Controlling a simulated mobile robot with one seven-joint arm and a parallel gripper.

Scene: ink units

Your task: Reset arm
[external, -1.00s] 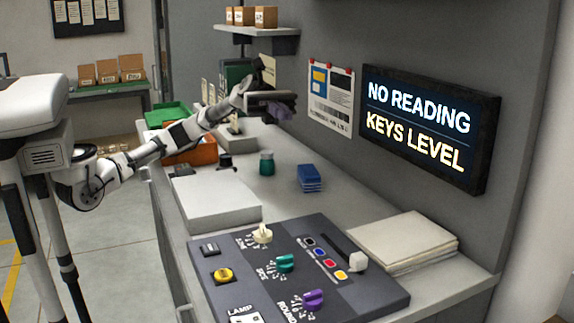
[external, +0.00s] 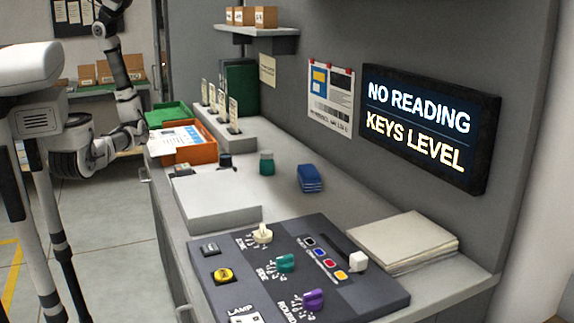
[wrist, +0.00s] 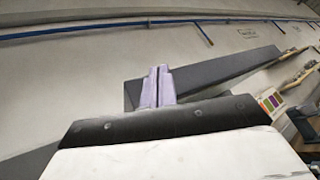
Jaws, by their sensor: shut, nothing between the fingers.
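My gripper shows in the wrist view (wrist: 158,86) with its two purple fingers side by side and closed, nothing between them. It points at a pale wall with a blue pipe. In the external view my arm is folded upward at the left, beside the bench end, and its gripper is beyond the top edge of the picture. The arm is clear of the bench top.
The bench holds a control panel (external: 238,271) with knobs, a grey box (external: 215,196), a blue stack (external: 309,178), a teal jar (external: 266,163) and an orange tray (external: 205,152). A lit sign (external: 425,127) reads "NO READING KEYS LEVEL". Floor lies open at the left.

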